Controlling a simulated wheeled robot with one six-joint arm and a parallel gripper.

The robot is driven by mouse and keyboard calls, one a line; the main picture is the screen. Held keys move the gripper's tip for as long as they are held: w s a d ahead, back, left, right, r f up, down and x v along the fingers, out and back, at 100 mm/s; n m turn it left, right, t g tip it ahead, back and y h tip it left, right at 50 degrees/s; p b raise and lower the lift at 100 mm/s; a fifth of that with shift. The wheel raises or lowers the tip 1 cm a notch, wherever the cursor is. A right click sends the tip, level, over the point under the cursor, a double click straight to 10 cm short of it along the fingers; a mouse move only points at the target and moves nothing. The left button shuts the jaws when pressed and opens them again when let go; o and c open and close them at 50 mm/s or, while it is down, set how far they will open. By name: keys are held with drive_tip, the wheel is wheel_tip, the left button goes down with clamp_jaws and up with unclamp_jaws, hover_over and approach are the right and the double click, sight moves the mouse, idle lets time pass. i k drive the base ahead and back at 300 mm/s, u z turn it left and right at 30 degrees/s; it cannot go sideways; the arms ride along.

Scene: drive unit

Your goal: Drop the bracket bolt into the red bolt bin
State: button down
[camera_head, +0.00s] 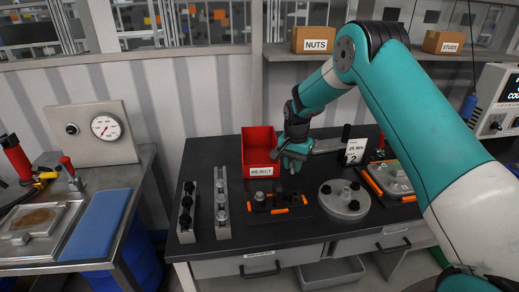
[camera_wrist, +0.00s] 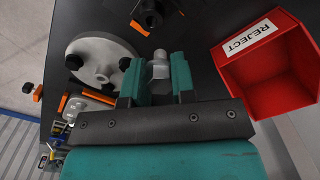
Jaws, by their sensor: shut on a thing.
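A red open bin labelled REJECT (camera_head: 258,140) stands at the back of the dark bench, left of my gripper (camera_head: 292,162) in the head view. In the wrist view the red bin (camera_wrist: 268,85) is on the right, apart from the jaws, and looks empty where its inside shows. My gripper (camera_wrist: 158,82) is shut on a small light-grey bolt (camera_wrist: 160,68), which shows between the teal fingers. The bolt's lower part is hidden by the fingers. In the head view the bolt cannot be made out. My gripper is beside the bin's right wall.
A round grey plate with dark knobs (camera_head: 344,200) and a black fixture with orange clips (camera_head: 270,199) stand in front. A sign (camera_head: 355,152) stands right of my gripper.

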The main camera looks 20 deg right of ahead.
sight(263, 160)
drive_tip(key=i, duration=0.9)
drive_tip(key=u, duration=0.05)
